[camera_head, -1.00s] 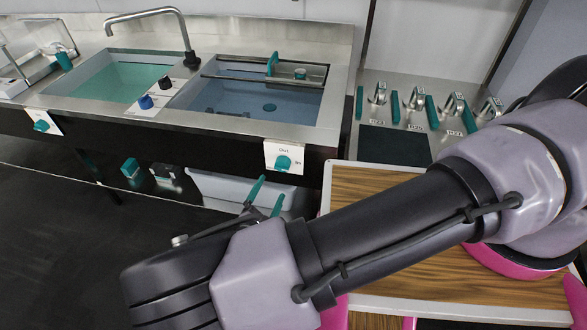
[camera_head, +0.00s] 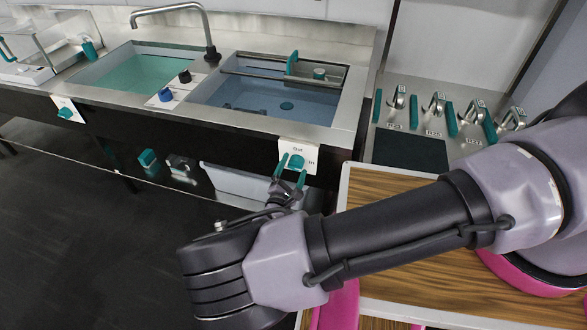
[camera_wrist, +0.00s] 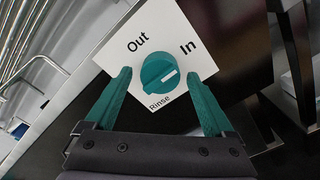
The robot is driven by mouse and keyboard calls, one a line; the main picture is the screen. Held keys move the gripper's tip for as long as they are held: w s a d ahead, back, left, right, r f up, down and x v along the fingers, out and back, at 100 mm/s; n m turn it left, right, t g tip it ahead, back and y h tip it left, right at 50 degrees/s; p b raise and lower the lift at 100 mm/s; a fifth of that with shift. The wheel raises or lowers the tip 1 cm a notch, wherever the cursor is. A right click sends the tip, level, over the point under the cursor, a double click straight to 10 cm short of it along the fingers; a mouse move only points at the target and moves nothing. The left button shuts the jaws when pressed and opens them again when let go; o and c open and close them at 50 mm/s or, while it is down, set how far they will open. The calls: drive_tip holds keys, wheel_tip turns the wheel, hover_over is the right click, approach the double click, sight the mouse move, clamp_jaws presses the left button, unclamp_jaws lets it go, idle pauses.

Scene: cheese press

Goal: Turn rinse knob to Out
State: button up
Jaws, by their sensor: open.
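The rinse knob (camera_wrist: 158,72) is a round teal dial on a white plate (camera_wrist: 140,42) marked Out at upper left, In at upper right and Rinse below. A short white mark on the dial lies right of its middle, on the In side. In the head view the plate (camera_head: 312,152) is on the dark front under the right basin. My gripper (camera_head: 294,167) is open, its teal fingers pointing at the plate. In the wrist view one finger is on each side of the knob; whether they touch it I cannot tell.
A second plate with a teal knob (camera_head: 66,112) is on the front further left. A wooden-topped table (camera_head: 385,185) lies beneath my arm. Teal-handled levers (camera_head: 437,102) stand at the right. A pale bin (camera_head: 235,185) sits below the counter.

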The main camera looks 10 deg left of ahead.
drive_tip(key=shift+c, duration=0.3)
drive_tip(key=c, duration=1.3)
drive_tip(key=shift+n, duration=0.3)
drive_tip(key=n, duration=0.3)
drive_tip(key=shift+d+n, duration=0.1)
drive_tip(key=shift+n, duration=0.2)
drive_tip(key=n, duration=0.4)
drive_tip(key=shift+n, duration=0.3)
drive_tip(key=n, duration=0.4)
drive_tip(key=shift+d+n, duration=0.1)
drive_tip(key=shift+n, duration=2.4)
